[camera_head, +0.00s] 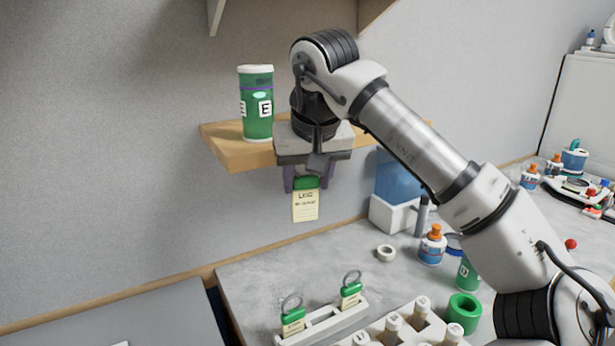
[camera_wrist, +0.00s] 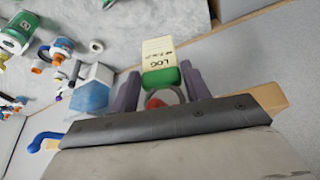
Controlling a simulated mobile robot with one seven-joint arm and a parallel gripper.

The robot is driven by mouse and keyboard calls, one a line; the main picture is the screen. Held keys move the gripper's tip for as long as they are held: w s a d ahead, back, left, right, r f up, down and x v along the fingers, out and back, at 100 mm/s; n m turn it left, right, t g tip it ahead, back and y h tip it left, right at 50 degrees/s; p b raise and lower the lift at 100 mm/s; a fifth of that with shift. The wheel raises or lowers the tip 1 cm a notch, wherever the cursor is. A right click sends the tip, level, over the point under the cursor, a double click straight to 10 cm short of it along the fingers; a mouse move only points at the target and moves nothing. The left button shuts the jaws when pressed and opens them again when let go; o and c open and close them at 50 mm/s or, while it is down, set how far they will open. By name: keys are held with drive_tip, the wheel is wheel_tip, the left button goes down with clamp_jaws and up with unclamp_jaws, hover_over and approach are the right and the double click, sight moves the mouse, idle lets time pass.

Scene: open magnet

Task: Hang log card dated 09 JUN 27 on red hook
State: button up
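A cream log card with a green top (camera_head: 306,205) hangs below the wooden shelf's front, between my gripper's purple fingers (camera_head: 306,183). In the wrist view the card (camera_wrist: 158,52) shows "LOG"; its date is too small to read. My gripper (camera_wrist: 162,82) appears shut on the green top, a finger at each side. The card's metal ring lies close to the red hook (camera_wrist: 154,103), which shows through the ring. I cannot tell whether the ring rests on the hook. In the head view my gripper's body hides the hook.
A blue hook (camera_wrist: 46,138) sticks out at the left of the shelf edge. Below, a white rack (camera_head: 322,326) holds two more ringed cards (camera_head: 293,320). Bottles, a tape roll and vials crowd the bench.

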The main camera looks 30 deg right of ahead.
drive_tip(key=o, duration=0.4)
drive_tip(key=shift+o, duration=0.2)
drive_tip(key=p+v, duration=0.3)
drive_tip(key=v, duration=1.1)
drive_tip(key=shift+p, duration=0.4)
drive_tip(key=shift+f, duration=0.15)
